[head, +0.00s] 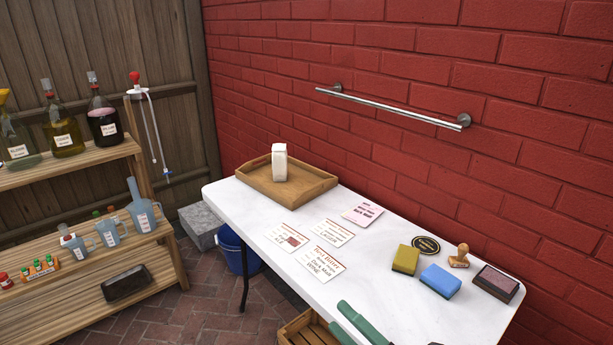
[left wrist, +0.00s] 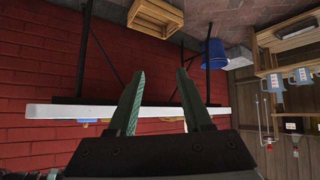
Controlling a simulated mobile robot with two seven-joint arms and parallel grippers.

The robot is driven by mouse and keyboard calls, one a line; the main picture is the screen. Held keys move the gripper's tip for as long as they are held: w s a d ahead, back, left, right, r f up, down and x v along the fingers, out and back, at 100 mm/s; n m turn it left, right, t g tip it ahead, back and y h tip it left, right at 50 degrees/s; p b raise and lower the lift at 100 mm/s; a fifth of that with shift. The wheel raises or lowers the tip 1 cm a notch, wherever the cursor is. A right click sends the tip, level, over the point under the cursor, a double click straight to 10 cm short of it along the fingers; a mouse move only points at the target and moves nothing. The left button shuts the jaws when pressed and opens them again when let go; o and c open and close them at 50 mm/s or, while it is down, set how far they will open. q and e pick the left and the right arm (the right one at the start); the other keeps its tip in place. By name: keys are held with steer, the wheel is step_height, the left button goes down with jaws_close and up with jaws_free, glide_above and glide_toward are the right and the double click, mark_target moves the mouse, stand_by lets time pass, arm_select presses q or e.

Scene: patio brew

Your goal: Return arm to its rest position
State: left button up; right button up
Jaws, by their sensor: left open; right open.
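My right gripper (head: 341,316) shows at the bottom edge of the head view as two green fingers. They are apart with nothing between them, near the front edge of the white table (head: 375,265). The rest of that arm is out of frame. My left gripper (left wrist: 160,74) shows in the left wrist view with its two green fingers spread and empty. That view is upside down, and the fingers overlap the table's edge (left wrist: 60,111) in the picture. I cannot tell the distance. The left gripper is not visible in the head view.
The table holds a wooden tray (head: 318,186) with a white carton (head: 279,162), several cards, yellow (head: 405,260) and blue (head: 440,281) sponges, a stamp (head: 459,257) and an ink pad (head: 495,283). A bottle shelf (head: 75,165) stands left. A blue bucket (head: 235,252) and wooden crate (head: 305,330) are low down.

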arm_select(q)
steer(key=r+p, duration=0.1)
steer(key=a+r+p, duration=0.1)
steer(key=shift+s+r+p, duration=0.2)
steer(key=shift+r+p, duration=0.15)
steer(key=shift+p, duration=0.05)
arm_select(e)
steer(key=s+d+f+m+g+h, duration=0.1)
steer(key=s+d+f+m+h, duration=0.2)
steer(key=m, duration=0.5)
steer(key=s+d+f+m+g+h, duration=0.2)
steer(key=s+f+m+h, duration=0.3)
steer(key=f, duration=0.5)
steer(key=s+d+f+m+g+h, duration=0.2)
steer(key=s+d+f+m+h, duration=0.2)
steer(key=s+f+m, duration=0.3)
steer(key=d+m, duration=0.1)
steer(key=m, duration=0.4)
steer(key=shift+f, duration=0.25)
